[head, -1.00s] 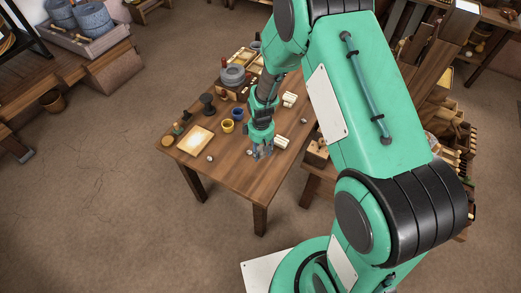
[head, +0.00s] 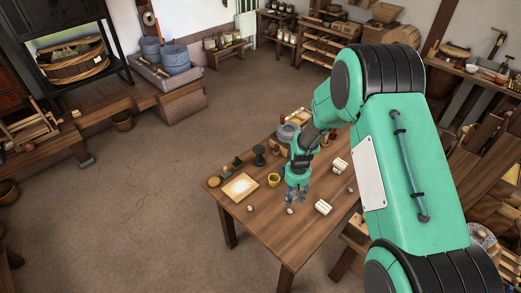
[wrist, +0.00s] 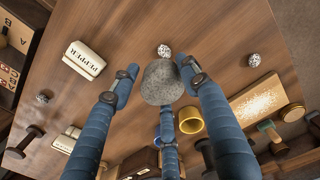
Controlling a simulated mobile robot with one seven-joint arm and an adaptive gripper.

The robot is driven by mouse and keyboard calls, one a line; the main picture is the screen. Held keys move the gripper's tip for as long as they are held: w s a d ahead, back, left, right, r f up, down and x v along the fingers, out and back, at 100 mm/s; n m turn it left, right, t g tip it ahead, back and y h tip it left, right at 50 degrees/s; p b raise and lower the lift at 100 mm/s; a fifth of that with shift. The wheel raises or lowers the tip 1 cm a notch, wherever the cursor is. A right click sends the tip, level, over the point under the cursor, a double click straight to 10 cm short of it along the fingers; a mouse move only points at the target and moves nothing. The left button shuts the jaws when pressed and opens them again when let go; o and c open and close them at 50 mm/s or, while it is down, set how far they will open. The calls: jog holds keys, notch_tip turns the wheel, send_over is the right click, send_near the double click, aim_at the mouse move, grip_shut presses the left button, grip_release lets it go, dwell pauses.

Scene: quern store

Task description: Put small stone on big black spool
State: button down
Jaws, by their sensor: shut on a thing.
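A rounded grey stone (wrist: 163,83) sits between the blue fingers of my gripper (wrist: 165,92) in the wrist view, and the fingers are shut on it. In the head view my gripper (head: 296,196) hangs over the table's front part, and the stone cannot be made out there. The big black spool (head: 259,155) stands upright on the table, behind and left of my gripper, beyond the yellow mug. In the wrist view a dark shape behind the right finger may be this spool, mostly hidden.
A yellow mug (head: 274,181) stands close left of my gripper. A pale tray (head: 240,187) lies further left. Speckled pebbles (wrist: 164,50) and white cartons (head: 323,207) lie nearby. Grey stacked discs (head: 287,131) stand at the back. The table's front edge is mostly clear.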

jog(key=w+a+r+n+p, duration=0.1)
jog(key=w+a+r+p, duration=0.3)
jog(key=w+a+r, duration=0.3)
jog(key=w+a, duration=0.4)
jog(key=w, duration=0.3)
jog(key=shift+w+a+r, duration=0.2)
jog(key=shift+w+r, duration=0.1)
jog(key=shift+r, duration=0.05)
jog(key=shift+w, duration=0.15)
send_over(259, 148)
jog(key=shift+d+f, duration=0.1)
jog(key=shift+f, duration=0.65)
jog(key=shift+f, duration=1.7)
jog(key=shift+f, duration=0.15)
jog(key=c, duration=0.9)
grip_release()
